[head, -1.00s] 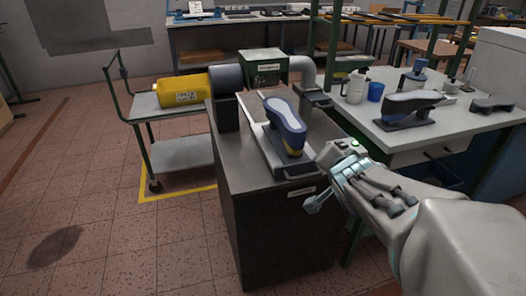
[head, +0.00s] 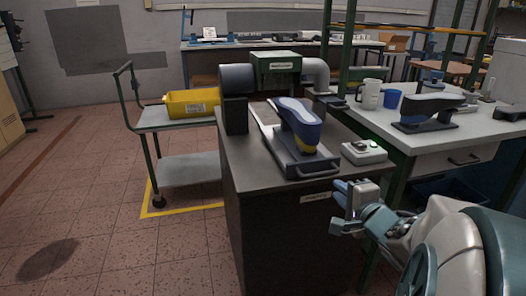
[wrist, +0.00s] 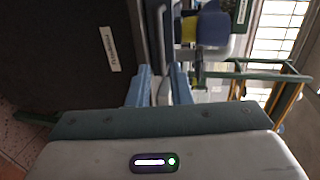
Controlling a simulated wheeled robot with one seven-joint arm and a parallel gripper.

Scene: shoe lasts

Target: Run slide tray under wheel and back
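The slide tray (head: 266,115) is a grey plate on the dark bench cabinet, with a bar handle (head: 319,172) at its near end. A blue shoe last (head: 302,123) with a yellow band stands on it. The wheel (head: 237,80) is a dark grey drum beyond the tray's left side. My gripper (head: 343,208) is beside the cabinet's front right corner, below and right of the handle. In the wrist view, its two blue fingers (wrist: 160,84) are apart, with the handle (wrist: 163,35) ahead of them. I see no grip on it.
A workbench (head: 455,150) at right holds a mug, a blue cup and another last. A trolley (head: 185,170) with a yellow bin (head: 192,103) stands left. Floor at left is clear.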

